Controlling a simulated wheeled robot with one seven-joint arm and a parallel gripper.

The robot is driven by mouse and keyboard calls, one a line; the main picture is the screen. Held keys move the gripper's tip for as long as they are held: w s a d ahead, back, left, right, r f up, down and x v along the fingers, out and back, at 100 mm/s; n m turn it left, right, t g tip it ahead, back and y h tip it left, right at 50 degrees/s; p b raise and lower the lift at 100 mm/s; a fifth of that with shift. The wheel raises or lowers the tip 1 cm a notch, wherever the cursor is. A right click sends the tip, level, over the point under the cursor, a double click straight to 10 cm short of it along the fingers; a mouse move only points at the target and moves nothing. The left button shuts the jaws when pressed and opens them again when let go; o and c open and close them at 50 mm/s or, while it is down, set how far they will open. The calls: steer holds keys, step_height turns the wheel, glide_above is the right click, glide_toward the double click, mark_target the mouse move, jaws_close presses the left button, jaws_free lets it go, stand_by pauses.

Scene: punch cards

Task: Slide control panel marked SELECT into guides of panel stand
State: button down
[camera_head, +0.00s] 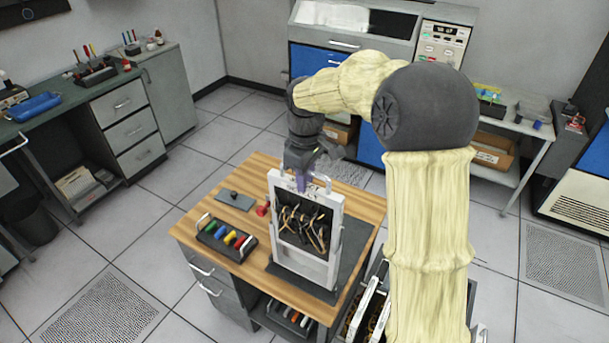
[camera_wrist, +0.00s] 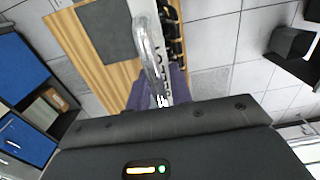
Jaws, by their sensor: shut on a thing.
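The control panel (camera_head: 337,205) is a pale frame with loose wires over a dark face, standing upright at the panel stand (camera_head: 300,264) on the wooden table. Its pale edge with partly readable black letters also shows in the wrist view (camera_wrist: 181,92). My gripper (camera_head: 301,184) is shut on the panel's top, between the metal handles; its purple fingers (camera_wrist: 160,100) show in the wrist view beside one handle (camera_wrist: 148,50). The stand's side uprights flank the panel's lower part. I cannot tell how deep the panel sits in the guides. The full marking is not readable.
A black tray (camera_head: 212,246) with coloured pieces stands left of the stand on the table (camera_head: 262,168). A grey plate with a knob (camera_head: 235,200) and a red-ended object (camera_head: 263,209) lie behind it. A rack with more panels (camera_head: 362,312) stands at the table's right.

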mark_target(305, 200)
steer(key=shift+w+f, duration=0.1)
steer(key=shift+f, duration=0.4)
steer(key=shift+w, duration=0.1)
stand_by(0.5)
stand_by(0.3)
steer(key=shift+f+b, duration=2)
steer(key=shift+f, duration=1.5)
steer(key=shift+f+b, duration=0.75)
steer(key=shift+f, duration=0.55)
